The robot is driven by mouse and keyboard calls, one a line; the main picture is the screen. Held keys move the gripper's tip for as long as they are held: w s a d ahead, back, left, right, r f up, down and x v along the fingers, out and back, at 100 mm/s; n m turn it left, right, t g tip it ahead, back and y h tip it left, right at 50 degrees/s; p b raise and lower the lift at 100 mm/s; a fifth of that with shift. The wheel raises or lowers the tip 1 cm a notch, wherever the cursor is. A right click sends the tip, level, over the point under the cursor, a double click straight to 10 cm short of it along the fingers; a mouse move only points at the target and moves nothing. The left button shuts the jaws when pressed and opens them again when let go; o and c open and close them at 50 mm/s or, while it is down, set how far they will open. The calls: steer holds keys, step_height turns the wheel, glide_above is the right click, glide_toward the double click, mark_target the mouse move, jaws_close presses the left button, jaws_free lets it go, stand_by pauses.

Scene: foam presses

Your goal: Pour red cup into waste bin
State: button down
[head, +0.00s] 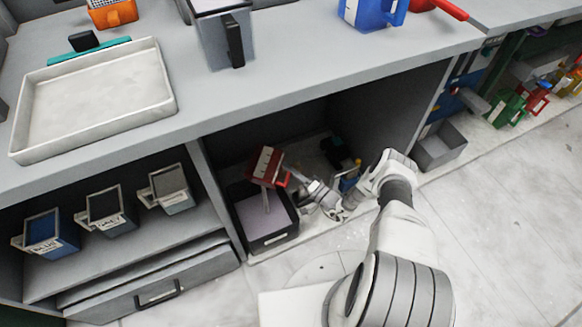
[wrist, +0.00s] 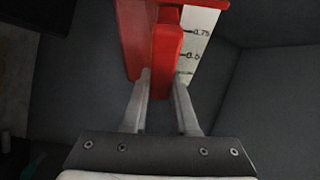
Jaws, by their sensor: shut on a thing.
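The red cup (head: 264,165) is held in the air above the waste bin (head: 274,240), tilted over it. A thin pale stream runs from the cup down into the bin, where a light lilac-grey fill shows. My gripper (head: 290,180) reaches in from the right and is shut on the cup's red handle. In the wrist view my gripper (wrist: 162,85) has a finger on each side of the handle, and the red cup (wrist: 132,40) shows a white strip with black level marks. The cup's inside is hidden in both views.
The bin stands in an open bay under the grey counter (head: 300,65), with side walls close by. A white tray (head: 25,135) and a grey jug (head: 215,35) are on the counter. Labelled cups (head: 110,215) stand on the left shelf.

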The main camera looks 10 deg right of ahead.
steer(key=shift+s+a+r+n, duration=0.15)
steer(key=shift+s+r+n, duration=0.15)
steer(key=shift+n, duration=0.4)
stand_by(0.9)
